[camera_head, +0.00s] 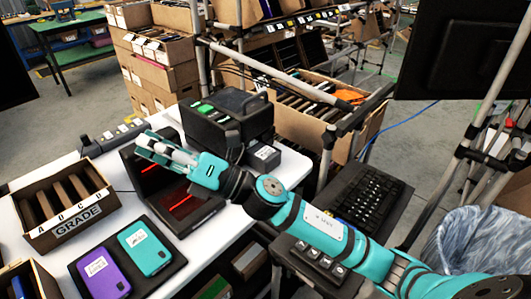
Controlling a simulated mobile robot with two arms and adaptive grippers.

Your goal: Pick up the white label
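My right gripper (146,147) reaches in from the lower right on a teal arm. It hangs over a black scanner-like stand (180,206) with red light lines. Its pale fingers are small and overlap, so I cannot tell whether they are apart or hold something. I cannot single out a loose white label. Whitish marks show on a purple phone (104,278) and a teal phone (145,248), which lie on a black mat (172,264). A black printer-like box (228,118) with green parts stands behind the arm. My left gripper is not in view.
A cardboard tray (75,223) marked GRADE, with several slots, stands at left on the white table (20,250). A small black device (262,157) sits right of the printer-like box. A keyboard (370,200), metal posts and cartons (165,65) border the table.

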